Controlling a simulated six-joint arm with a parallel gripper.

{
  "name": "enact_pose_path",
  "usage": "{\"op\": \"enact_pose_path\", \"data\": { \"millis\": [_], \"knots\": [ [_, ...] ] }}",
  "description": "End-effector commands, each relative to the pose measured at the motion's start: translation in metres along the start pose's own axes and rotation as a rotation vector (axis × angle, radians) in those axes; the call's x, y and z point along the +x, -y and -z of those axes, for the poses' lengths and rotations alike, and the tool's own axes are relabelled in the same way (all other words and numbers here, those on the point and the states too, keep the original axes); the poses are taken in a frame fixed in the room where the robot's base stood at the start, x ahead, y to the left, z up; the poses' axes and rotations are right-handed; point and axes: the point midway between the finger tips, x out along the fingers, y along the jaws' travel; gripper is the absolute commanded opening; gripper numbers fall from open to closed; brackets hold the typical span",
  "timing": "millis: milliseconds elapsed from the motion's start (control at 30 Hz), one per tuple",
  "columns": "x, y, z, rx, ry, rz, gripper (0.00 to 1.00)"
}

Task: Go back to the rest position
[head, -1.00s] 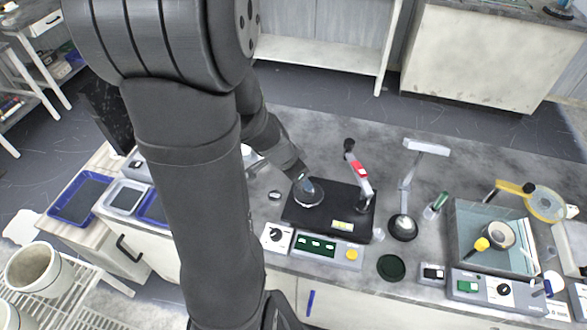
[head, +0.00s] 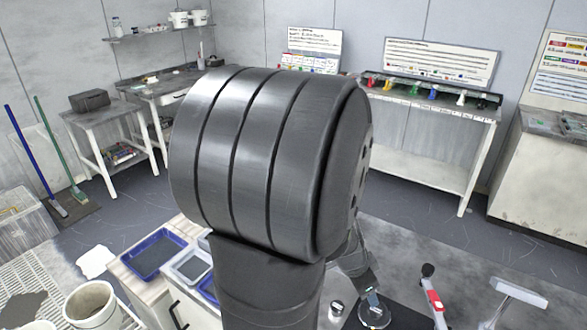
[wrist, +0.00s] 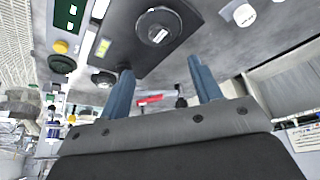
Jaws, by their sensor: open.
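My gripper shows in the wrist view (wrist: 162,82) with its two blue fingers spread apart and nothing between them. It is open and empty. Beyond the fingers lies the black polishing machine base (wrist: 185,25) with a round platen (wrist: 158,26) on it. In the head view my own arm fills the middle and hides much of the bench. The platen (head: 374,310) shows at the bottom edge, beside the arm. The gripper's fingers cannot be made out clearly there.
A red-handled lever (head: 434,298) and a white-headed lamp (head: 518,292) stand right of the platen. Blue trays (head: 152,254) lie left of my arm, with a white bucket (head: 92,304) further left. A side table (head: 430,130) stands at the back.

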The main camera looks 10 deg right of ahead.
Motion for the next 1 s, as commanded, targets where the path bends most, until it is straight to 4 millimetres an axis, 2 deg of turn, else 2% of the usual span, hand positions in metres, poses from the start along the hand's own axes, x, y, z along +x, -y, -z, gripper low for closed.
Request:
{"op": "enact_pose_path", "data": {
  "millis": [267, 1000],
  "knots": [
    [0.018, 0.000, 0.000, -0.001, 0.001, -0.004, 0.59],
    [0.105, 0.000, 0.000, -0.001, 0.001, -0.002, 0.59]
  ]
}}
